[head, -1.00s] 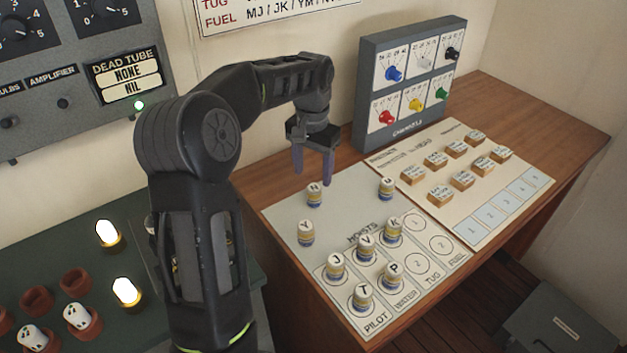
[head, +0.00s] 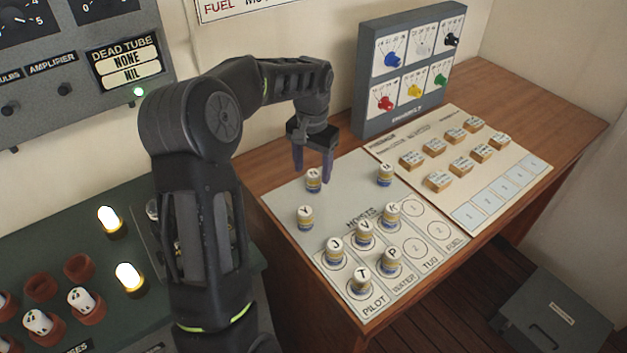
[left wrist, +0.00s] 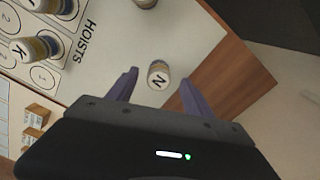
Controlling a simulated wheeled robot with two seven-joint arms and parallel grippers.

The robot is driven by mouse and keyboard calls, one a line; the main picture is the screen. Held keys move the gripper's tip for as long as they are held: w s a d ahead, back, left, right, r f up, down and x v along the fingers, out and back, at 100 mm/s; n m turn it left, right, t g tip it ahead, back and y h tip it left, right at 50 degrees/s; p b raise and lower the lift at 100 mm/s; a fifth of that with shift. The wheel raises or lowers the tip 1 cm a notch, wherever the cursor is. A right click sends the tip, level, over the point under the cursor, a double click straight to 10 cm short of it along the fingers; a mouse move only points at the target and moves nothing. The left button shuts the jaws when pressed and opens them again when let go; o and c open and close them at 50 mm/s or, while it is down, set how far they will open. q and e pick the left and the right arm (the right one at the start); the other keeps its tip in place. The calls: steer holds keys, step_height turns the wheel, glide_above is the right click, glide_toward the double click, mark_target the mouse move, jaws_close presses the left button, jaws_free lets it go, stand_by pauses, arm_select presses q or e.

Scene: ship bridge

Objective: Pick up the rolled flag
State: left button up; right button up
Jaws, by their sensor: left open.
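Several small rolled flags with lettered white tops and blue and yellow bands stand on the grey hoists board (head: 345,190). One flag marked N (head: 313,183) stands near the board's far left corner. My left gripper (head: 313,172) is open and empty, pointing down just above and around that flag. In the left wrist view the N flag (left wrist: 158,75) shows between the two fingers (left wrist: 159,82), apart from both. Other flags include Y (head: 305,216), K (head: 391,214) and J (head: 334,249). My right gripper is not in view.
Another flag (head: 385,175) stands right of the N flag. A cream board (head: 478,185) with several wooden blocks lies to the right. A grey panel with coloured knobs (head: 412,118) stands behind. Bare wooden desk (head: 285,160) lies left of the gripper.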

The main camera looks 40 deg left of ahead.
mark_target(313, 174)
arm_select(q)
step_height(313, 174, down, 4)
steer(key=shift+f+p, duration=0.1)
steer(key=shift+p, duration=0.3)
stand_by(0.3)
jaws_close()
stand_by(0.4)
